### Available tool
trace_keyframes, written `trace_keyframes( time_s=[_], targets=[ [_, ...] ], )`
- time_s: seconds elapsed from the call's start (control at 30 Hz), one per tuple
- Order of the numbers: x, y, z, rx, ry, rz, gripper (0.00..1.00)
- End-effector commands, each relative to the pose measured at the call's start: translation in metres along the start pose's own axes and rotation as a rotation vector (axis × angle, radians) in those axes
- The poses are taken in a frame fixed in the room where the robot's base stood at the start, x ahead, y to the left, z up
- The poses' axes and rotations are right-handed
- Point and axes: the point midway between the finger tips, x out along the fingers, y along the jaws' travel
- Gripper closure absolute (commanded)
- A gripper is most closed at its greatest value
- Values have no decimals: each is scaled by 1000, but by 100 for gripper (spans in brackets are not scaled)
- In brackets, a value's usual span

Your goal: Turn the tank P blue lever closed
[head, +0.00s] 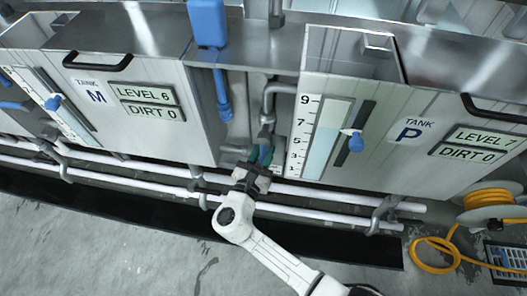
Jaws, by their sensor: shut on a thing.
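Tank P (392,150) stands right of centre in the head view, with a "P" label and plates reading LEVEL 7 and DIRT 0. My gripper (259,162) is low at the left side of tank P, below a grey bent pipe (270,100). A small blue lever (266,154) shows between the fingertips, and my gripper is shut on it. Most of the lever is hidden by the fingers, so its angle is hard to tell.
Tank M (115,110) stands at left, reading LEVEL 6 and DIRT 0. A blue pipe (222,92) runs down between the tanks. White pipes (330,194) run low along the front. A yellow hose (440,252) lies at lower right. The grey floor in front is mostly clear.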

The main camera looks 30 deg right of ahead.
Motion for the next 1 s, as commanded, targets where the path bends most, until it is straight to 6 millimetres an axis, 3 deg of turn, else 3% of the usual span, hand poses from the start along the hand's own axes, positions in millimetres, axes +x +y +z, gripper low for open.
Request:
trace_keyframes(
  time_s=[0.43, 1.0],
  targets=[
    [-2, 6, 0, 111, 22, 1, 100],
    [-7, 31, 12, 613, 122, 2, 100]
  ],
)
